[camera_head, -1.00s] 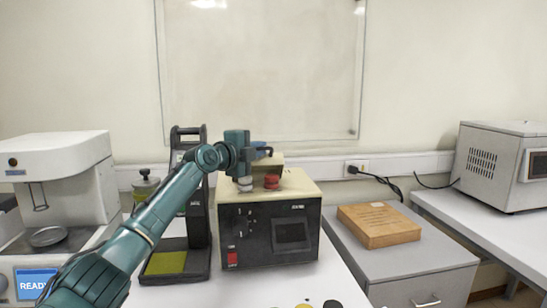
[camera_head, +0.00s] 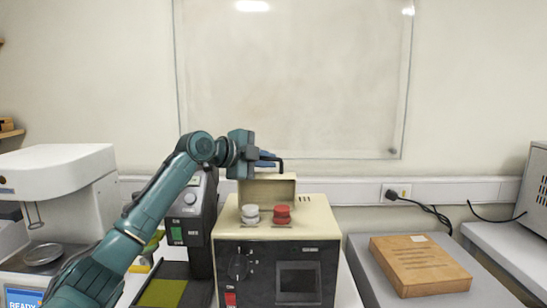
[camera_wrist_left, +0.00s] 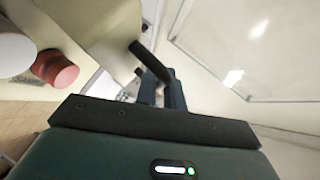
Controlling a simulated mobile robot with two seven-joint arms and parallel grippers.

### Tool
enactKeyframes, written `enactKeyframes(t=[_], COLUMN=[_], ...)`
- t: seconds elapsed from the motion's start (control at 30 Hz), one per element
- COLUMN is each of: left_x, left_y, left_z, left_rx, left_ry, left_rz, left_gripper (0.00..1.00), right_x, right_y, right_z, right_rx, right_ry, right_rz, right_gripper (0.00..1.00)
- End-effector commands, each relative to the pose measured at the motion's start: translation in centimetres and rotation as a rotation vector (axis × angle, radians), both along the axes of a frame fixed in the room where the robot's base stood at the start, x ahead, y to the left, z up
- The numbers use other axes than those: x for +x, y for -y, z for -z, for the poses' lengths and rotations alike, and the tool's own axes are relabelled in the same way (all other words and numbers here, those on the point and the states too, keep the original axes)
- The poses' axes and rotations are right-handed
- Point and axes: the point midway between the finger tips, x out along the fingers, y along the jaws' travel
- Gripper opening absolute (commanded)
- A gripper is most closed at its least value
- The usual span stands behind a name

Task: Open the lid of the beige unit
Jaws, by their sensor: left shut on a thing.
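The beige unit (camera_head: 275,225) stands on the table with a black front panel, a white knob and a red knob on top. Its beige lid (camera_head: 268,190) stands raised at the back of the top, behind the knobs. My left gripper (camera_head: 268,160) is at the lid's upper edge, shut on the lid; the exact contact is partly hidden. In the left wrist view the fingers (camera_wrist_left: 155,72) reach the edge of a beige surface (camera_wrist_left: 105,28), with the red knob (camera_wrist_left: 55,68) at the left. My right gripper is not in view.
A dark instrument (camera_head: 200,225) stands close at the unit's left, below my left arm. A white machine (camera_head: 60,190) is farther left. A wooden box (camera_head: 418,268) lies on a grey cabinet at the right. A wall panel (camera_head: 290,80) hangs behind.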

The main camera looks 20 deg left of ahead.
Motion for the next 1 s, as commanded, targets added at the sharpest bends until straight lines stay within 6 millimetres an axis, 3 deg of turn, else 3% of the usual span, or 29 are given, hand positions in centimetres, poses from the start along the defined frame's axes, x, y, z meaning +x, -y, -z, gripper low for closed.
enactKeyframes(t=[0.53,0.57,0.67,1.0], left_x=[-0.66,-0.65,-0.65,-1.2], left_y=[0.1,0.1,0.07,-0.4], left_z=[0.18,0.18,0.19,0.05], left_rx=[-0.016,-0.016,-0.015,-0.011], left_ry=[-0.029,-0.029,-0.028,-0.026], left_rz=[0.005,0.005,0.004,0.001], left_gripper=[0.0,0.11,0.19,0.19], right_x=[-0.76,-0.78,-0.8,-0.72], right_y=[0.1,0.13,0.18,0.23], right_z=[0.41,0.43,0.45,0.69], right_rx=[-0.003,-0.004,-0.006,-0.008], right_ry=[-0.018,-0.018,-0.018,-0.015], right_rz=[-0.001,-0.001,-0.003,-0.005], right_gripper=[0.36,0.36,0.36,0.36])
